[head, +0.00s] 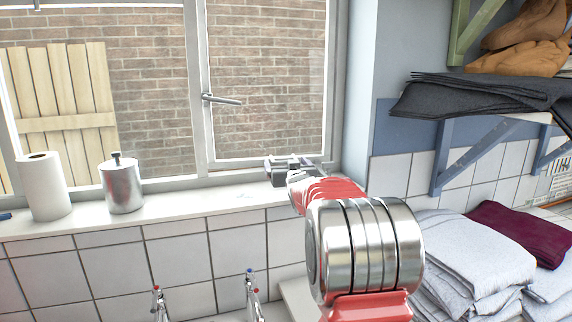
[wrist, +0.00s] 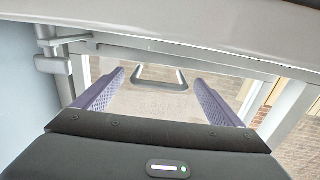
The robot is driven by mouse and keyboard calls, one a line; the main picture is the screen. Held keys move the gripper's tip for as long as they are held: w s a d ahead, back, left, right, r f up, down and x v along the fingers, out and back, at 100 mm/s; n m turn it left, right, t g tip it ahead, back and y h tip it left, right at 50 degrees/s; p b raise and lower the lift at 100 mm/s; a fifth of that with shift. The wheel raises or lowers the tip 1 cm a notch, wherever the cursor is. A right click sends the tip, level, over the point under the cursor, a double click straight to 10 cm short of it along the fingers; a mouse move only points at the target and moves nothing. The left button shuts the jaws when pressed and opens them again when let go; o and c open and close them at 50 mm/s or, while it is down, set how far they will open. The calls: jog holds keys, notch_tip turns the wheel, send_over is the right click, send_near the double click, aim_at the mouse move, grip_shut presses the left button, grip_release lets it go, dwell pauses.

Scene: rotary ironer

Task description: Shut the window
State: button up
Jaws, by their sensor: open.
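The window's right-hand sash (head: 268,159) has a pale frame, with a grey lever handle (head: 221,98) on its left side. Whether it stands ajar is hard to tell in the head view. In the wrist view, a long frame bar (wrist: 170,57) runs at a slant to the pale edge above it. My gripper (head: 284,165) is at the lower right of the sash, just above the sill, right of and below the handle. In the wrist view, its two purple fingers (wrist: 159,76) are apart. A grey metal loop shows between their tips; I cannot tell what it is or whether anything touches it.
The white tiled sill (head: 178,208) holds a paper roll (head: 43,186) and a metal canister (head: 121,185) at the left. Two taps (head: 251,285) stand below. Folded towels (head: 462,255) and a bracketed shelf (head: 470,155) are at the right. The middle sill is clear.

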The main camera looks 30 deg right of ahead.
jog(key=shift+w+d, duration=0.1)
jog(key=shift+w, duration=0.2)
jog(key=c, duration=1.5)
